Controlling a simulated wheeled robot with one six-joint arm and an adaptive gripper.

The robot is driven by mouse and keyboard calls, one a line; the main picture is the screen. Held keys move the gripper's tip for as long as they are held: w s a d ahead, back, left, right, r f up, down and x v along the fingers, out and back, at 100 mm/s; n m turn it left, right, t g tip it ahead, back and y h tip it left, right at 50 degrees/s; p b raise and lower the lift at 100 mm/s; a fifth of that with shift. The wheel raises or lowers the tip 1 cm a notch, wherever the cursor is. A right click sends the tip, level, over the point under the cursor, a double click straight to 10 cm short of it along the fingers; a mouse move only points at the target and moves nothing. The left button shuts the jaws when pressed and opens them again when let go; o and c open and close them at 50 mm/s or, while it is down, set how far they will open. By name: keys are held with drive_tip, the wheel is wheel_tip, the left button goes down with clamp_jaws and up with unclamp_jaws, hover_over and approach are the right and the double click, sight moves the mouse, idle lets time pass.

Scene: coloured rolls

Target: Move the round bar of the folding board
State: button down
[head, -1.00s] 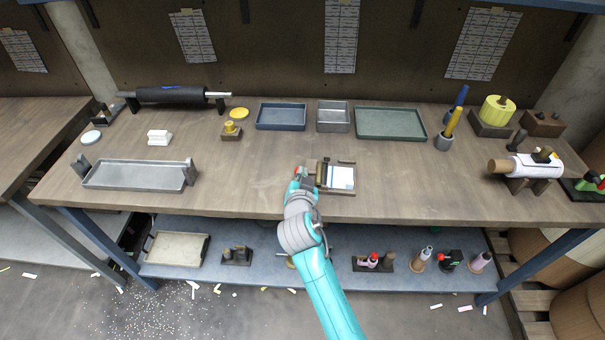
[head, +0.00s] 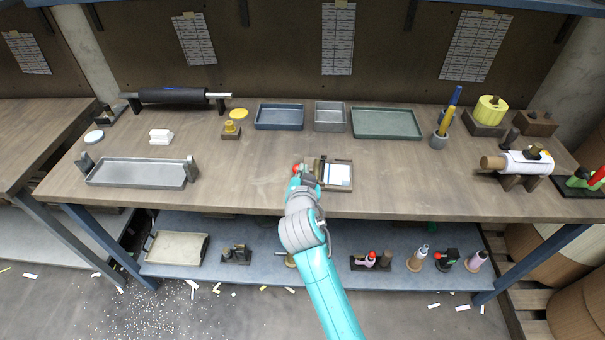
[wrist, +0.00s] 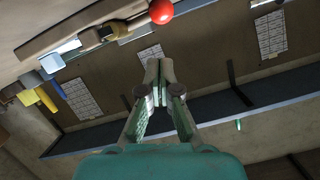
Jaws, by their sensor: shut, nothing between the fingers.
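The folding board (head: 338,177) lies near the front edge of the bench in the head view, with a white sheet on its right part. At its left side stand small dark and tan parts; the round bar cannot be told apart clearly among them. A red ball knob (head: 296,168) shows at the board's left, and a red ball (wrist: 161,11) is at the top of the wrist view beside dark and yellowish parts. My gripper (head: 306,179) is just left of the board; its fingers (wrist: 159,78) are shut and empty. My arm hides part of this spot.
A grey tray (head: 137,173) lies to the left. Blue (head: 281,126), grey (head: 331,127) and green (head: 386,137) trays stand behind. A white roll on a stand (head: 525,163) is at the right. Bare bench (head: 415,180) lies right of the board.

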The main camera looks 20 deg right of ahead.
drive_tip(key=v, duration=0.8)
drive_tip(key=shift+s, duration=0.15)
drive_tip(key=s+d+f+n+y, duration=0.2)
drive_tip(key=s+f+n, duration=0.1)
drive_tip(key=s+f, duration=0.55)
drive_tip(key=s+d+f+n+y, duration=0.1)
drive_tip(key=s+f+n+y, duration=0.3)
drive_tip(key=s, duration=0.8)
drive_tip(key=s+d+r+h, duration=0.1)
drive_tip(key=s+r, duration=0.1)
drive_tip(key=s, duration=1)
drive_tip(key=s+d+r+h, duration=0.1)
drive_tip(key=s+r, duration=0.2)
drive_tip(key=s, duration=0.8)
drive_tip(key=shift+s+d+r+t, duration=0.2)
drive_tip(key=shift+s+d+t, duration=0.1)
drive_tip(key=shift+s, duration=0.1)
